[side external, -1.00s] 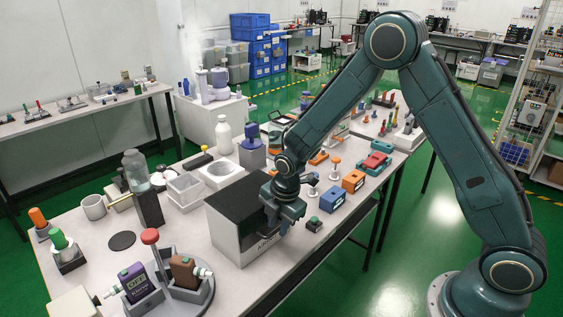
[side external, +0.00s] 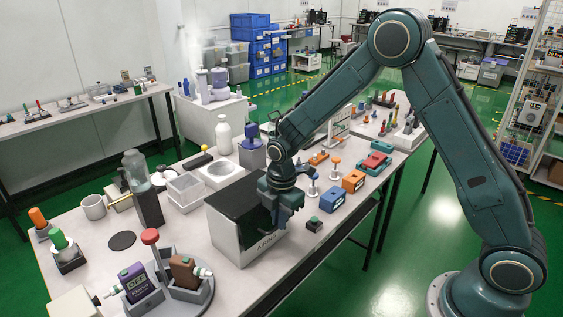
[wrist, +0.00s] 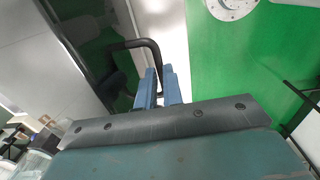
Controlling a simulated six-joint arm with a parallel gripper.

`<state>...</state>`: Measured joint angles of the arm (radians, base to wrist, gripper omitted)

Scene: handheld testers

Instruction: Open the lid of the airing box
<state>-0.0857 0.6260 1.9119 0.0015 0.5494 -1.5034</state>
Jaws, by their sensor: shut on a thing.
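The airing box (side external: 226,240) is a pale box with a glossy black lid (side external: 240,196) at the middle front of the bench. The lid looks down on the box in the side external view. My gripper (side external: 275,222) is at the box's right-hand front side and hides part of it. In the wrist view a black bar handle (wrist: 142,44) bends out from the dark lid (wrist: 85,45). The blue fingers of my gripper (wrist: 160,88) are shut on this handle. The handle is hidden in the side external view.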

